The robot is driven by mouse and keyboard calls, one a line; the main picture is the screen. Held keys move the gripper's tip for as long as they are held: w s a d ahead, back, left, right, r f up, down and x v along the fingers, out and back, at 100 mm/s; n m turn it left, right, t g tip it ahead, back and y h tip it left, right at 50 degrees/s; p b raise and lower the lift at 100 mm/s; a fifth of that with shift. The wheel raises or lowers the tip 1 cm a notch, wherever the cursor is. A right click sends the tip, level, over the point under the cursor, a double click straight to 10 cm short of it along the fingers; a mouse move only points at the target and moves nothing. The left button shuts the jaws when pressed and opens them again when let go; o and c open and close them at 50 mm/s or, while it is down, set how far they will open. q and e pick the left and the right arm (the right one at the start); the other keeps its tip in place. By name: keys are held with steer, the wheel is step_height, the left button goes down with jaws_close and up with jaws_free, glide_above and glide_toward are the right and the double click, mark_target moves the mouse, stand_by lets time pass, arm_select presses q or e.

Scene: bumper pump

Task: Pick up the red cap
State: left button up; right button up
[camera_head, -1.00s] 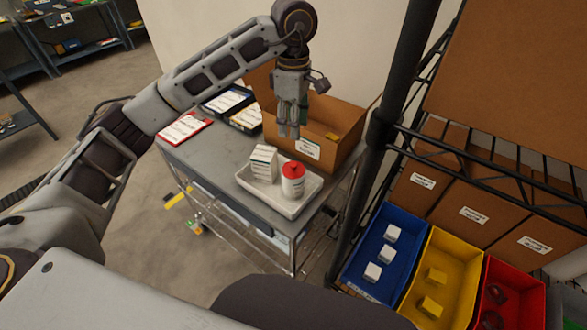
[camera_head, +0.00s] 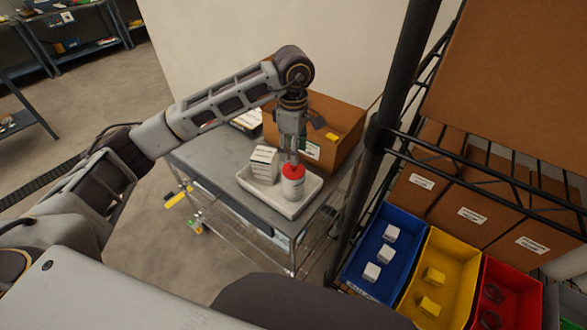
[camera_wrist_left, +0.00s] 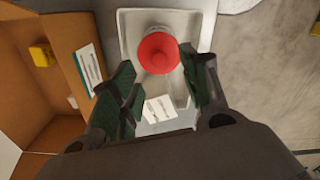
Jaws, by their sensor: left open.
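My left gripper (camera_head: 289,160) points down just above and behind the cap in the head view. In the left wrist view the red cap (camera_wrist_left: 158,53) lies just beyond the fingertips of my open left gripper (camera_wrist_left: 161,85), roughly between them. The fingers hold nothing, and I cannot tell whether they touch the cap. My right gripper is not in view.
A white box (camera_head: 264,165) stands beside the bottle in the tray. An open cardboard box (camera_head: 345,152) with a yellow item is behind them. Blue (camera_head: 356,279), yellow and red bins sit on the right, by a black rack post (camera_head: 384,130).

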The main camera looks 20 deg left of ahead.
mark_target(293, 168)
arm_select(q)
steer(key=shift+f, duration=0.15)
steer(key=shift+f, duration=0.15)
steer(key=shift+a+f+p, duration=0.1)
steer(key=shift+f+p, duration=0.55)
steer(key=shift+f, duration=1.75)
steer(key=c, duration=0.8)
